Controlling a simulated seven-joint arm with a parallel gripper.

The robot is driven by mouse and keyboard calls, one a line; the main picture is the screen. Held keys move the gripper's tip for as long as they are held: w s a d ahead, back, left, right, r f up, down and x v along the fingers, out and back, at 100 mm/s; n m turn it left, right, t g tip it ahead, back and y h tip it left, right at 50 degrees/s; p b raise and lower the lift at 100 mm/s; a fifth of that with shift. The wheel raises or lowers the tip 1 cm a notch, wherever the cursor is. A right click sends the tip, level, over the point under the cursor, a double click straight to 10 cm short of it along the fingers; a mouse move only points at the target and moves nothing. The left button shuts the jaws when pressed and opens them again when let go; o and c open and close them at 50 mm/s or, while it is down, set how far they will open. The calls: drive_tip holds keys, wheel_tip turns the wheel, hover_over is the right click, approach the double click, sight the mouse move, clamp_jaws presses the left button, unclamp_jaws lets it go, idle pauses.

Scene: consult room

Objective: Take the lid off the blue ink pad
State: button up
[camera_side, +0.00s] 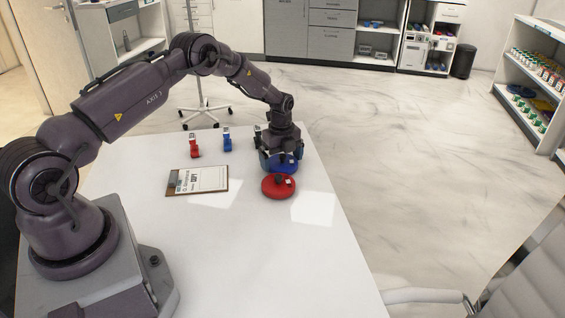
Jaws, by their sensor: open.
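The blue ink pad (287,166) is round and sits on the white table (230,250) near its right edge. Its lower front shows; my gripper hides the upper and back parts. My gripper (279,160) points down over the blue pad, with its open fingers at the pad's sides. I cannot tell whether the fingers touch it.
A clipboard with a paper (198,180) lies left of the pads. A red stamp (194,147) and a blue stamp (227,139) stand behind it. Loose white sheets (313,208) lie near the red pad. The table's front is clear. A chair (510,265) is at the lower right.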

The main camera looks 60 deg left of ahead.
drive_tip(key=c, duration=0.6)
drive_tip(key=shift+o, duration=0.2)
drive_tip(key=shift+r, duration=0.1)
drive_tip(key=shift+r, duration=0.6)
drive_tip(key=s+d+r, duration=0.5)
drive_tip(key=s+r, duration=0.6)
drive_tip(key=s, duration=0.1)
drive_tip(key=m, duration=0.4)
hover_over(231, 212)
wheel_tip(231, 212, down, 9)
drive_tip(key=shift+d+r, duration=0.1)
drive_tip(key=shift+r, duration=0.05)
drive_tip(key=shift+n, duration=0.3)
drive_tip(key=shift+f, duration=2.05)
